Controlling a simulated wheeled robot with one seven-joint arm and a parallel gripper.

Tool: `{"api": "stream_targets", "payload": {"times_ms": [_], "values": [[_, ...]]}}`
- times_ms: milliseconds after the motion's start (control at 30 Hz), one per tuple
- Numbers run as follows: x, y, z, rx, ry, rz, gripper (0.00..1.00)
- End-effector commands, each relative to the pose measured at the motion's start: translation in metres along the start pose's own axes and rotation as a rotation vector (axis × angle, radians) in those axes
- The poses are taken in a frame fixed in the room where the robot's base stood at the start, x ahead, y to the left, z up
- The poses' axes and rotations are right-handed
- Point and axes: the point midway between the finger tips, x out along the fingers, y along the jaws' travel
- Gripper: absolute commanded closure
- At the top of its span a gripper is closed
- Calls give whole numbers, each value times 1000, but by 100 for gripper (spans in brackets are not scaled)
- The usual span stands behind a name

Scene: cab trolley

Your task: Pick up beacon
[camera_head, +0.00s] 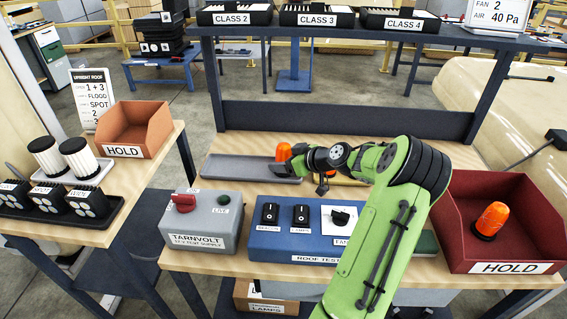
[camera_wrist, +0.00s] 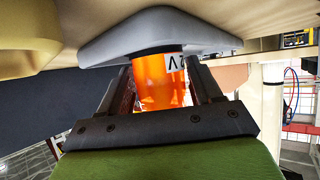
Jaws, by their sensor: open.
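An orange beacon (camera_head: 283,152) stands at the long grey tray (camera_head: 228,168) on the bench, at the tip of my gripper (camera_head: 290,167). In the wrist view the orange beacon (camera_wrist: 158,95) shows between my two dark fingers, with part of a white label near its right side. My gripper is open around it; I cannot tell whether either finger touches it. My gripper hides its lower part in the head view.
A blue roof test box (camera_head: 268,243) and a grey Tarnvolt supply (camera_head: 212,222) stand in front of the tray. An orange-brown HOLD bin (camera_head: 165,128) and white cylinders (camera_head: 80,158) are on the left table. A shelf with class bins (camera_head: 318,16) spans above.

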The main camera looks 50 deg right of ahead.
Motion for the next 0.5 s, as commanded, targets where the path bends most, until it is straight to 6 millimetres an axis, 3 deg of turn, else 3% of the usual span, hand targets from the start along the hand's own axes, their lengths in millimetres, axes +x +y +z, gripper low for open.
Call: {"api": "stream_targets", "payload": {"times_ms": [233, 500], "values": [[3, 0, 0, 1, 0, 1, 36], [3, 0, 0, 1, -1, 1, 77]]}}
